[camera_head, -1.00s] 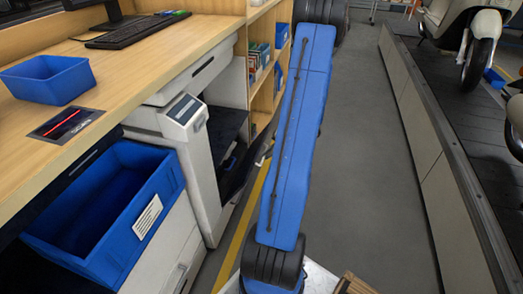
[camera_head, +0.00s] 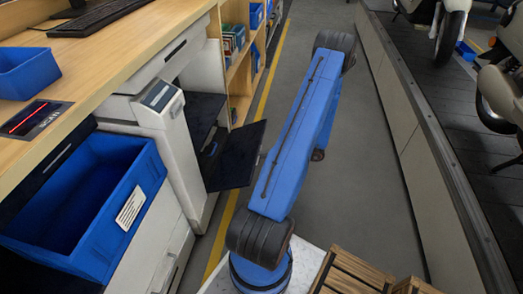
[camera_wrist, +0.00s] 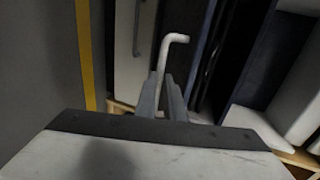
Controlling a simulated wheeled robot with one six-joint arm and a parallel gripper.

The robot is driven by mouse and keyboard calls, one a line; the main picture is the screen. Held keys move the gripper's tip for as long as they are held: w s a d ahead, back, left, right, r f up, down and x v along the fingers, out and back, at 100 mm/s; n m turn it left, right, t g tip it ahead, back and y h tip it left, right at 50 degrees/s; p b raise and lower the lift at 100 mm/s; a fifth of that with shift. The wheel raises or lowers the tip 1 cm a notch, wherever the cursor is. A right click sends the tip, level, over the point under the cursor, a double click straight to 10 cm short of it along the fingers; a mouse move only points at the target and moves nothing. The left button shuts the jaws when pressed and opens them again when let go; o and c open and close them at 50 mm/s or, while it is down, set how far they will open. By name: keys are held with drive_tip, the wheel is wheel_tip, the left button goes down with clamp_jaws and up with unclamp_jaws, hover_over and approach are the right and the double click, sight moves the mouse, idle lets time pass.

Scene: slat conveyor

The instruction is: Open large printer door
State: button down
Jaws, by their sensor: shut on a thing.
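The large white printer (camera_head: 165,125) stands under the wooden counter in the head view, with a small display on its top corner. Its door (camera_head: 237,158) is swung out to the right, partly open, with the dark inner face showing and a dark cavity beside it. In the wrist view a pale bent handle (camera_wrist: 174,40) rises from between the fingers of my gripper (camera_wrist: 163,100), which is shut on it. In the head view my gripper and the handle cannot be made out.
A blue bin (camera_head: 85,205) stands left of the printer. A shelf (camera_head: 240,70) stands just behind it. The conveyor (camera_head: 425,130) with scooters runs along the right. Grey floor (camera_head: 365,180) is open between. Wooden crates (camera_head: 350,272) sit at the bottom.

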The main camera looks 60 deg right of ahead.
wheel_tip(320, 180, down, 10)
drive_tip(key=s+t+y, duration=0.1)
drive_tip(key=t, duration=0.2)
drive_tip(key=shift+d+f, duration=0.15)
drive_tip(key=shift+f, duration=0.1)
idle(0.4)
drive_tip(key=c, duration=1.8)
unclamp_jaws()
drive_tip(key=shift+c, duration=0.2)
drive_tip(key=shift+s+d, duration=0.1)
drive_tip(key=v, duration=1.7)
drive_tip(key=shift+f, duration=0.2)
drive_tip(key=shift+s+d, duration=0.1)
drive_tip(key=shift+s, duration=0.05)
